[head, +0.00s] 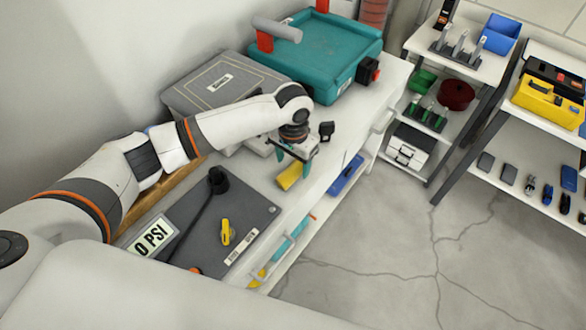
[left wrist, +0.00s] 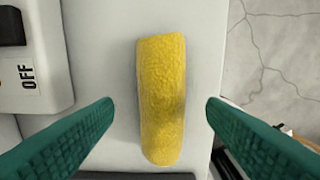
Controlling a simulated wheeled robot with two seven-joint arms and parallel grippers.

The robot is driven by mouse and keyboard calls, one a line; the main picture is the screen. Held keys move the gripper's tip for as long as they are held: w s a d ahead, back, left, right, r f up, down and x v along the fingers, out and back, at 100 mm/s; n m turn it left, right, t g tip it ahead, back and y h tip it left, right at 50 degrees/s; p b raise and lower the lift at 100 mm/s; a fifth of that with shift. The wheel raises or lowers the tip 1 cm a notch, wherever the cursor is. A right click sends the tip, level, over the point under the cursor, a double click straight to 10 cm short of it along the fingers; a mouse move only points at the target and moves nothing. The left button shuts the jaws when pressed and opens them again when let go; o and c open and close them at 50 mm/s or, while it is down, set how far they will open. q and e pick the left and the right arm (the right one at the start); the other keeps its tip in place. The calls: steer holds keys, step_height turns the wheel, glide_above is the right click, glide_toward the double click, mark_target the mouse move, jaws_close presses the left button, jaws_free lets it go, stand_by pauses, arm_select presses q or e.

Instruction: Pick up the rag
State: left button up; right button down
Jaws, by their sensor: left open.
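The rag (head: 289,176) is a yellow, rolled or folded cloth lying on the white worktop. In the left wrist view the rag (left wrist: 161,98) stands lengthwise in the middle of the picture, with a rough, textured surface. My left gripper (head: 291,155) is above the rag in the head view. In the left wrist view its two green fingers (left wrist: 160,108) are spread, one on each side of the rag and apart from it. Nothing is between the fingertips except the view of the rag below. My right gripper is in neither view.
A grey panel (head: 180,235) with a yellow knob (head: 226,232) lies nearer on the worktop (head: 325,165). A grey case (head: 215,88) and a teal box (head: 325,50) stand behind. A small black object (head: 326,130) is close to my left gripper. Shelves (head: 520,140) stand right, beyond open floor.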

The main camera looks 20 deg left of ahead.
mark_target(293, 166)
arm_select(q)
step_height(293, 166, down, 2)
steer(key=shift+a+f, duration=0.1)
steer(key=c, duration=1.2)
steer(key=shift+o, duration=0.2)
step_height(293, 166, up, 10)
